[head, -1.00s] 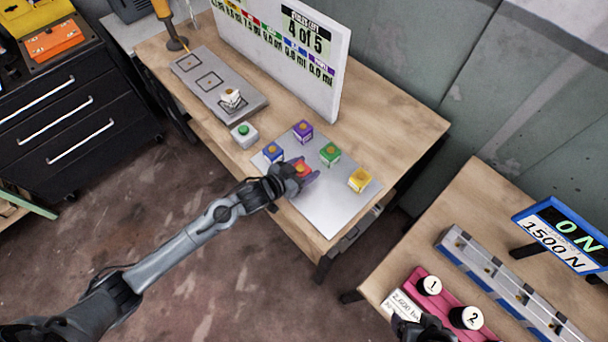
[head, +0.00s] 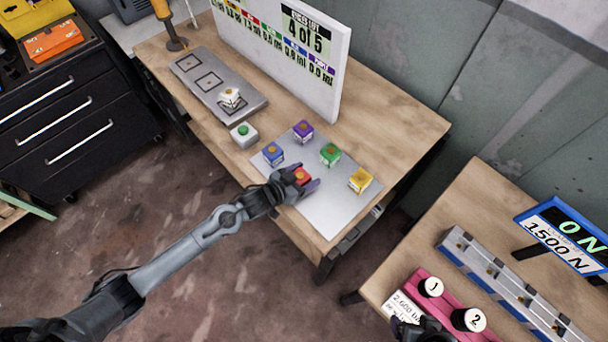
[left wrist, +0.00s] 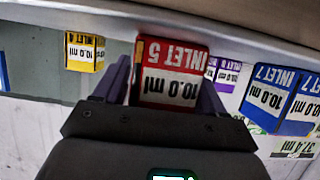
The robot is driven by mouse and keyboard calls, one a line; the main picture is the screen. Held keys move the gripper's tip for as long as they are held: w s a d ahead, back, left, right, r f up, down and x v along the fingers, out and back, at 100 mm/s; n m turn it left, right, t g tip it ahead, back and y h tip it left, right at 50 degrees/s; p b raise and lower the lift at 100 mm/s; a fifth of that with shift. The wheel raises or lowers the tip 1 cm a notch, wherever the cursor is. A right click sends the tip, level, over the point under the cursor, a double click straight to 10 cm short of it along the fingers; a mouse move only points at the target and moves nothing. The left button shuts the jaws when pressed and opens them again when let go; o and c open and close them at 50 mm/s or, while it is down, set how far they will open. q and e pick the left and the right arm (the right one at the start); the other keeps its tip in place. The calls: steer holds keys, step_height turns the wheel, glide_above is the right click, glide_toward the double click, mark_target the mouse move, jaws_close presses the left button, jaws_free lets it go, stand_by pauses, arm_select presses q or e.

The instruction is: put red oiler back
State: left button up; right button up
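The red oiler (head: 302,176) is at the front of the grey metal plate (head: 326,212) on the wooden bench. In the left wrist view the red oiler (left wrist: 170,75), marked INLET 5 and 10.0 ml, sits between the two purple fingers. My left gripper (head: 296,187) has a finger close along each side of it and looks shut on it. Whether its base touches the plate is hidden. My right gripper (head: 420,330) shows only in part at the bottom edge, and its fingers cannot be made out.
The blue (head: 273,153), purple (head: 303,132), green (head: 330,154) and yellow (head: 360,180) oilers stand on the plate around the red one. A pink holder (head: 450,312) is at the lower right.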

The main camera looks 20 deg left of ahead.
arm_select(q)
steer(key=shift+o, duration=0.8)
steer(key=shift+r, duration=0.2)
steer(key=p+v, duration=0.1)
steer(key=v, duration=1)
steer(key=shift+s+a+r+p, duration=0.1)
steer(key=shift+s+a+p, duration=0.1)
steer(key=shift+s+p, duration=0.2)
steer(key=s+r+n+g+y, duration=0.1)
steer(key=s+n+g+y, duration=0.2)
steer(key=s, duration=1.5)
steer(key=g+y, duration=0.2)
steer(key=g, duration=0.3)
steer(key=shift+a+r+g, duration=0.15)
steer(key=shift+a+g, duration=0.15)
